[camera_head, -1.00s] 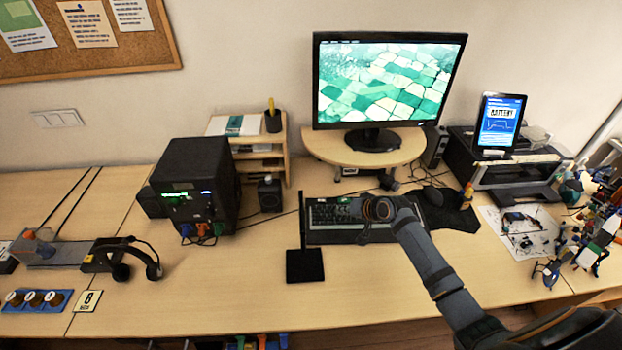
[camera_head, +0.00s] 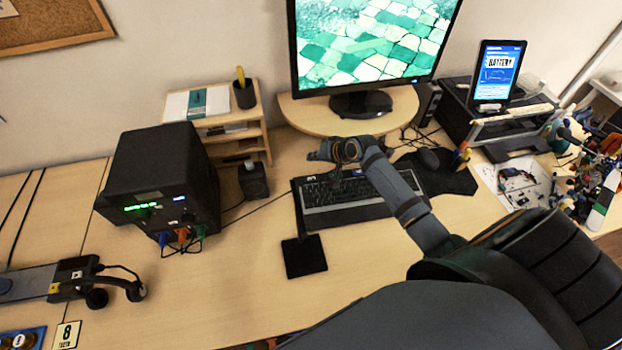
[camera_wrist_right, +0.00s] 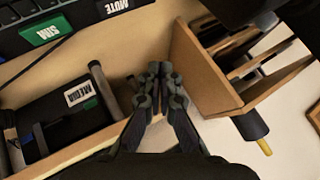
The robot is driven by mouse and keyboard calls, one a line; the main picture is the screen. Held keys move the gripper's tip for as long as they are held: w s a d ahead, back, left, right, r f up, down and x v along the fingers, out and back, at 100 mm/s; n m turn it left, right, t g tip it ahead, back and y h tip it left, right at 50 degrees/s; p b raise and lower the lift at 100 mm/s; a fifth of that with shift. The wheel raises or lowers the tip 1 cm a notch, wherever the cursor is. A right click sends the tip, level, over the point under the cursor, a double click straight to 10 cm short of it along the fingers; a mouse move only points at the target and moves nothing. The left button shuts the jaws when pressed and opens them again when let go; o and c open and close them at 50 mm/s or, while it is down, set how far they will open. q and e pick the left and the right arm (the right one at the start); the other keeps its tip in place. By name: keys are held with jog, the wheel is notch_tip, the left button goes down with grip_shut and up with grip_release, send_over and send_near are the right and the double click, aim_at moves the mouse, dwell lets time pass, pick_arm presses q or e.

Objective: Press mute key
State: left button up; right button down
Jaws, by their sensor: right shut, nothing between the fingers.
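The black keyboard (camera_head: 345,216) lies on the desk in front of the monitor. In the right wrist view, the mute key (camera_wrist_right: 113,6), black with white MUTE lettering, is at the top edge, partly cut off. A green SIM key (camera_wrist_right: 46,33) is left of it. My right gripper (camera_head: 318,154) points left near the keyboard's back edge in the head view. Its fingertips (camera_wrist_right: 158,72) are together and empty in the right wrist view, apart from the mute key. The arm hides part of the keyboard in the head view. My left gripper is not in view.
A wooden shelf (camera_wrist_right: 208,68) stands close to the right of my fingers in the wrist view, with a pen cup (camera_wrist_right: 247,125). A black stand (camera_head: 304,256) is by the keyboard's left end.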

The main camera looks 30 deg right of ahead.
aim_at(314, 180)
notch_tip(314, 180, down, 8)
jog(key=b, duration=0.7)
jog(key=shift+r, duration=0.25)
jog(key=shift+f, duration=0.4)
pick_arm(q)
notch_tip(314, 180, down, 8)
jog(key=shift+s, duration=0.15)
pick_arm(e)
jog(key=shift+f, duration=0.4)
